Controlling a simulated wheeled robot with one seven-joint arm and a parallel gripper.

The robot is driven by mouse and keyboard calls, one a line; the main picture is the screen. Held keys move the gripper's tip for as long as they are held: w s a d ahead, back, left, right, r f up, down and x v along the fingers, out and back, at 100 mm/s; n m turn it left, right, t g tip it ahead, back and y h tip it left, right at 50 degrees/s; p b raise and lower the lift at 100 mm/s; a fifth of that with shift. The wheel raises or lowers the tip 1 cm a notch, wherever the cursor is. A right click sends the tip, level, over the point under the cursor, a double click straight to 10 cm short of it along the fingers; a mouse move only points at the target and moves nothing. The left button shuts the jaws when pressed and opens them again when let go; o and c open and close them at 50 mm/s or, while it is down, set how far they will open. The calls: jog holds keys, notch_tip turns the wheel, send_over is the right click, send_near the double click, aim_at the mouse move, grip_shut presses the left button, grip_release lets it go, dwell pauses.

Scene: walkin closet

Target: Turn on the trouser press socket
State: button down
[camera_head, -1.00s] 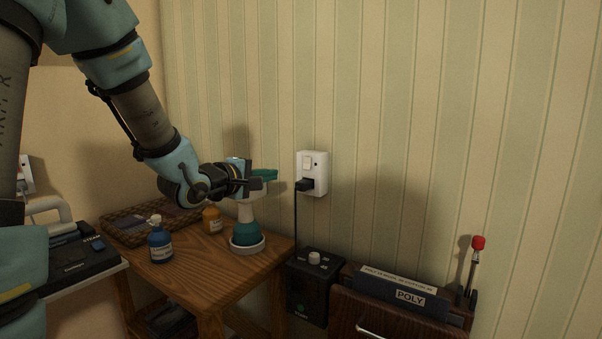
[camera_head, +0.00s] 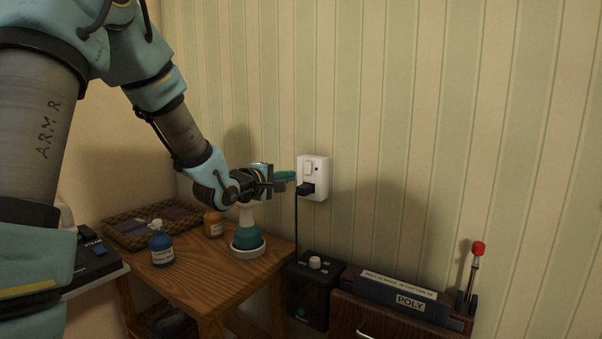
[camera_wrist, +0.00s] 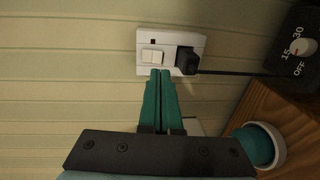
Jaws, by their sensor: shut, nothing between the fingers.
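The white wall socket (camera_head: 322,187) is on the striped wall, with a black plug (camera_head: 306,189) in it and a cord hanging down. Its white rocker switch (camera_head: 308,167) sits above the plug; in the wrist view the switch (camera_wrist: 152,57) is beside the plug (camera_wrist: 186,60). My gripper (camera_head: 287,176) is shut and empty, its teal fingers pointing at the socket from the left. In the wrist view the fingertips (camera_wrist: 160,73) appear just short of the switch and the plate's edge. I cannot tell whether they touch it.
A wooden table (camera_head: 204,285) below holds a blue bottle (camera_head: 161,249), an amber bottle (camera_head: 213,224), a woven tray (camera_head: 112,237) and a teal-and-white object (camera_head: 247,236) under my gripper. A black dial box (camera_head: 314,288) and a dark wooden unit (camera_head: 395,324) stand below the socket.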

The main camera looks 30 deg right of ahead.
aim_at(307, 173)
jog(key=p+x, duration=0.1)
jog(key=x, duration=0.5)
jog(key=shift+w+d, duration=0.1)
jog(key=shift+d, duration=0.1)
jog(key=shift+w+d+f+b, duration=0.15)
jog(key=shift+f+b, duration=0.25)
jog(key=shift+b, duration=0.25)
jog(key=shift+r+p, duration=0.35)
jog(key=shift+p, duration=0.05)
jog(key=shift+f, duration=0.1)
